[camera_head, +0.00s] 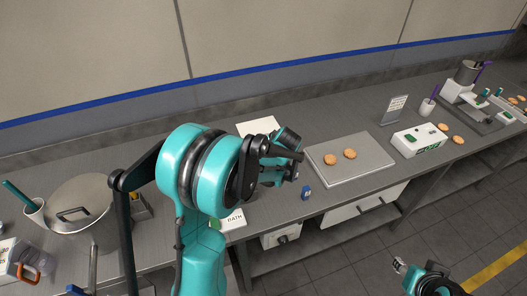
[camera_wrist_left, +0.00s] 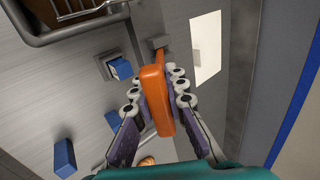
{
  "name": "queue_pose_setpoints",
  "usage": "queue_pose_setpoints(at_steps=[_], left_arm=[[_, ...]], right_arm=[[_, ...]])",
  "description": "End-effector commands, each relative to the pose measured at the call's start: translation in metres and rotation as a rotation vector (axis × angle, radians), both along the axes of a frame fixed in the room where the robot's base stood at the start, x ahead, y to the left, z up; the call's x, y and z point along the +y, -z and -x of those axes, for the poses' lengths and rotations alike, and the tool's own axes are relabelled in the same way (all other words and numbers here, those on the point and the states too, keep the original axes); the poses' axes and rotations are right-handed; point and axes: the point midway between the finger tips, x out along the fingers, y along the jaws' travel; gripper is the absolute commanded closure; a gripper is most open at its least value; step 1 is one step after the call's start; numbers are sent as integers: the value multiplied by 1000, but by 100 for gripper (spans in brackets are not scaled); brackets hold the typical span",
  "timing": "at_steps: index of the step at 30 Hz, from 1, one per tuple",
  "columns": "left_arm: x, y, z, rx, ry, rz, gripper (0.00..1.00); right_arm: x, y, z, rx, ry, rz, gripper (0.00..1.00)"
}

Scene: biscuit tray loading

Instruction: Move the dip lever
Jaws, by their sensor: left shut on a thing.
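In the left wrist view, the dip lever (camera_wrist_left: 154,85) is an orange handle with a thin orange stem running to a grey bracket (camera_wrist_left: 158,42). My left gripper (camera_wrist_left: 156,92) is shut on the handle, with its fingers on both sides of it. In the head view my left arm hides the lever and the left gripper's fingers. My right gripper (camera_head: 399,265) shows small at the lower right of the head view, over the floor and away from the bench. Its jaw opening is too small to tell.
A metal tray (camera_head: 372,180) with two biscuits lies right of my left arm. A blue block (camera_head: 306,192) sits at its left. A lidded pot (camera_head: 80,203) stands on the left. A white box (camera_head: 420,140) and a sign (camera_head: 394,108) stand to the right.

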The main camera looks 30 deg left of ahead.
Motion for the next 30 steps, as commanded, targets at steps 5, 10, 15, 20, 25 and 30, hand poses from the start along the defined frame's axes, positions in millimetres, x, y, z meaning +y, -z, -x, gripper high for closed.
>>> queue_pose_setpoints(at_steps=[5,10,15,20,25,30], left_arm=[[-14,23,10,-102,5,-119,100],[-21,33,17,-183,3,-214,100],[-25,40,21,-213,0,-249,100],[-28,46,24,-209,-2,-245,100],[-29,48,25,-207,-3,-243,100],[-29,49,26,-206,-5,-242,100]], right_arm=[[0,39,0,0,0,0,60],[0,61,0,0,0,0,60],[0,74,0,0,0,0,60],[0,81,0,0,0,0,60],[0,84,0,0,0,0,60],[0,85,0,0,0,0,60]])
